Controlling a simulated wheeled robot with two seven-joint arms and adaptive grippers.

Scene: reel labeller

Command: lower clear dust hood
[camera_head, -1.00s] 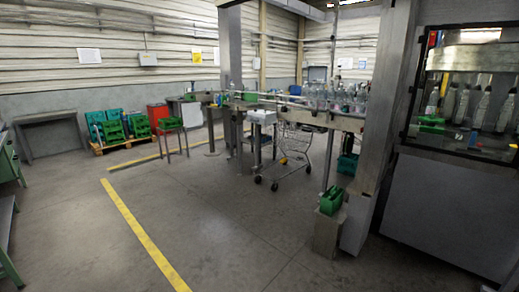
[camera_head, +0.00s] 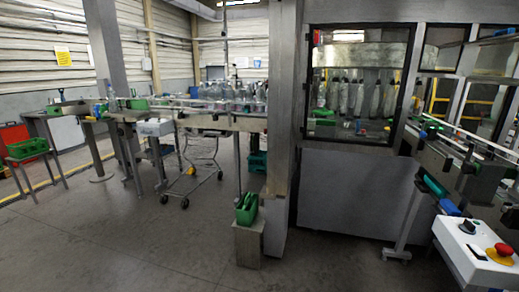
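I cannot make out a clear dust hood for certain in this view. A machine cabinet (camera_head: 345,190) with a clear framed window and bottles behind it stands right of centre. More clear, dark-framed panels (camera_head: 447,42) show at the upper right. Neither of my grippers is in view.
A conveyor (camera_head: 225,122) carrying bottles runs to a grey pillar (camera_head: 285,130). A shopping cart (camera_head: 198,155) stands under it. A green crate (camera_head: 246,208) sits on a small stand. A control box (camera_head: 472,248) with a red button is at lower right. Floor at front left is clear.

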